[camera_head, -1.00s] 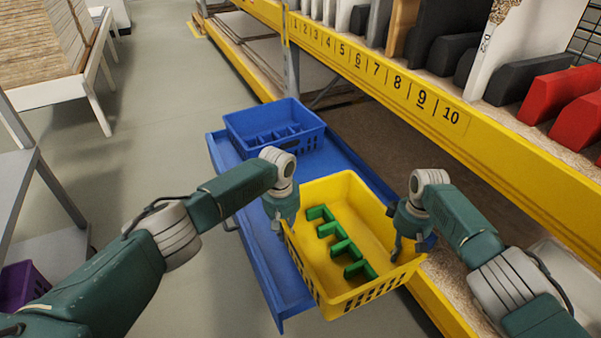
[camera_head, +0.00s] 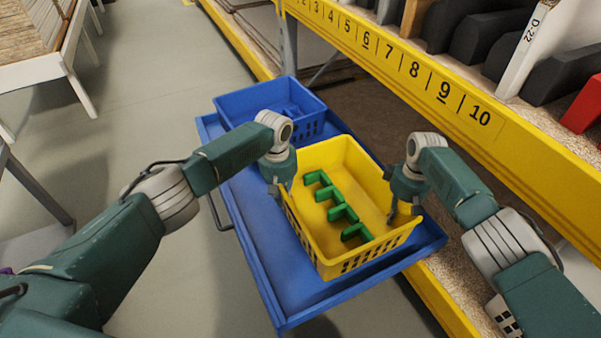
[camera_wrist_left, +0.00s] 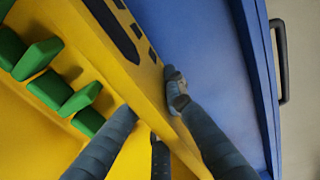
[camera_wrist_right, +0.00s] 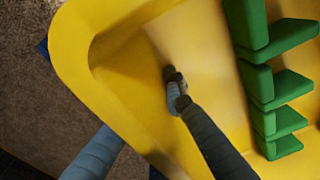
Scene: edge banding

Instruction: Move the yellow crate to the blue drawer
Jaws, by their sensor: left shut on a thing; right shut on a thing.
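The yellow crate (camera_head: 350,240) is over the open blue drawer (camera_head: 262,235), in its front part. It holds a row of green dividers (camera_head: 338,206). I cannot tell whether its bottom touches the drawer floor. My left gripper (camera_head: 280,188) is shut on the crate's left wall; the wall runs between its fingers in the left wrist view (camera_wrist_left: 160,115). My right gripper (camera_head: 403,208) is shut on the crate's right wall; in the right wrist view the crate corner (camera_wrist_right: 110,45) lies by the fingers, and one fingertip is inside the crate.
A blue crate (camera_head: 240,107) stands at the back of the drawer. A yellow shelf edge with numbers (camera_head: 400,65) runs along the right. A drawer handle (camera_head: 216,213) sticks out on the left. Grey floor is clear left of the drawer.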

